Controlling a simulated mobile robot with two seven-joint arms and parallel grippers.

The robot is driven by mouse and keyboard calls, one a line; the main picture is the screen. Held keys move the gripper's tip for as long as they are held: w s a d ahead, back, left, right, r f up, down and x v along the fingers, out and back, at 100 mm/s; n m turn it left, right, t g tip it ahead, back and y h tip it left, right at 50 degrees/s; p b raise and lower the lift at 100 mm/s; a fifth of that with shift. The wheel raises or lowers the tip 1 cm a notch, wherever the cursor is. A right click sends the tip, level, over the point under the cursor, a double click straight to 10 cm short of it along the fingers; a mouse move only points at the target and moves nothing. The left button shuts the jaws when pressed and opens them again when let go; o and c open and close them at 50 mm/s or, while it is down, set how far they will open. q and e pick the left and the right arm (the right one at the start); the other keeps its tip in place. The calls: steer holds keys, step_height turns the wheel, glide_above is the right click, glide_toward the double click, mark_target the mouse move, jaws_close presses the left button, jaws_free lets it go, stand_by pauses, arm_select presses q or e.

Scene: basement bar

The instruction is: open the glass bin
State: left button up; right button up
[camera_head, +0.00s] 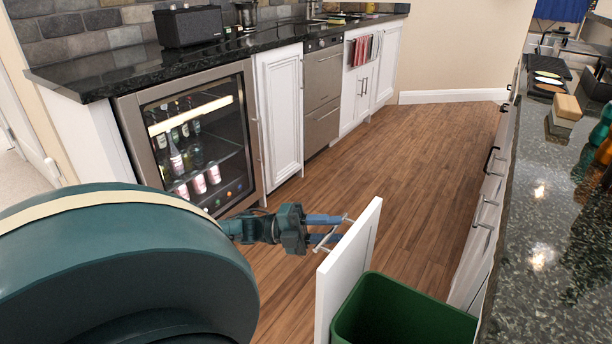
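The glass bin unit is pulled out at the lower middle. Its white front panel (347,272) stands away from the counter, and a green bin (400,312) shows behind it with its top open. A metal bar handle (331,236) is on the front panel's outer face. My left gripper (338,229) is at this handle, its two blue fingers visibly apart with the bar between or just beside them. I cannot tell whether the fingers touch the bar. The bin's lower part is hidden by the panel. My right gripper is not in view.
A dark speckled counter (540,190) with drawers below runs along the right. A glass-door drinks fridge (195,140) and white cabinets (280,110) line the left. The wooden floor (400,170) between them is clear.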

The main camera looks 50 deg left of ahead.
arm_select(q)
steer(key=v, duration=1.2)
